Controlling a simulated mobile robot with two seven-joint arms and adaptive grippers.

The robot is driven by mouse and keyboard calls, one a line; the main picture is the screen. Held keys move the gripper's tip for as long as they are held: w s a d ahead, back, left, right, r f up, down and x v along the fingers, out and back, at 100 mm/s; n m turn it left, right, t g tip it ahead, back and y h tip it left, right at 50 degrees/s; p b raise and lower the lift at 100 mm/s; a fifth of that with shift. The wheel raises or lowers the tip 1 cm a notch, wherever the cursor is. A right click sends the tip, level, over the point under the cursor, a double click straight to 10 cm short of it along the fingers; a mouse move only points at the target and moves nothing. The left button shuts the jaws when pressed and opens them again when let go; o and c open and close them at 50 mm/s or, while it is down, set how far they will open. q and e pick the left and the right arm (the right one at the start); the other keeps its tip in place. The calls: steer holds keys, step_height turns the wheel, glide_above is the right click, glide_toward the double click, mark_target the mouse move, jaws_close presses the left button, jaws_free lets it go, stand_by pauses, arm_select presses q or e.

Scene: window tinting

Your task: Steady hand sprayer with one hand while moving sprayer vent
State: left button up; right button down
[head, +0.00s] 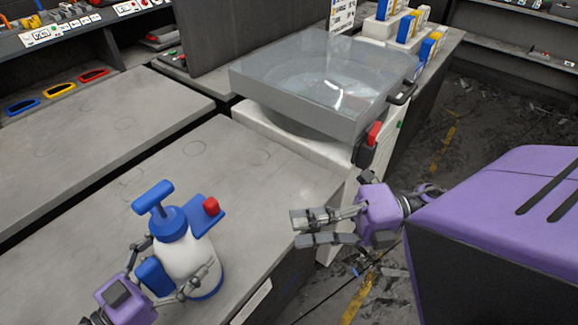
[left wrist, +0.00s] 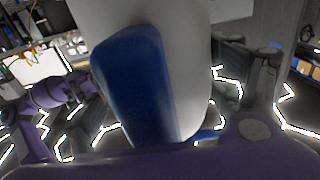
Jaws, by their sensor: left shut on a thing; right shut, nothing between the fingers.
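The hand sprayer (head: 188,255) stands upright near the front edge of the grey worktop. It has a white body, a blue pump handle (head: 153,197) and a blue collar. A small red part (head: 211,206), perhaps the vent, sits on a blue piece at its upper right. My left gripper (head: 172,284) is shut around the lower body; the blue panel and white body fill the left wrist view (left wrist: 140,85).
A grey machine with a clear lid (head: 320,80) and a red switch (head: 374,133) stands behind the worktop. Blue and yellow boxes (head: 428,48) stand at the back right. Blue, yellow and red trays (head: 58,90) lie at back left. The worktop (head: 90,235) left of the sprayer is clear.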

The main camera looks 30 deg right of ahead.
mark_target(214, 207)
steer(key=w+d+x, duration=0.1)
steer(key=w+x, duration=0.1)
steer(key=x, duration=1)
steer(key=shift+w+a, duration=0.25)
steer(key=shift+w, duration=0.3)
steer(key=shift+f, duration=0.1)
steer(key=w, duration=0.1)
steer(key=w+a, duration=0.1)
steer(key=w, duration=0.2)
steer(key=shift+w+a, duration=0.35)
steer(key=shift+w, duration=0.05)
steer(key=shift+s+d, duration=0.1)
steer(key=shift+s, duration=0.05)
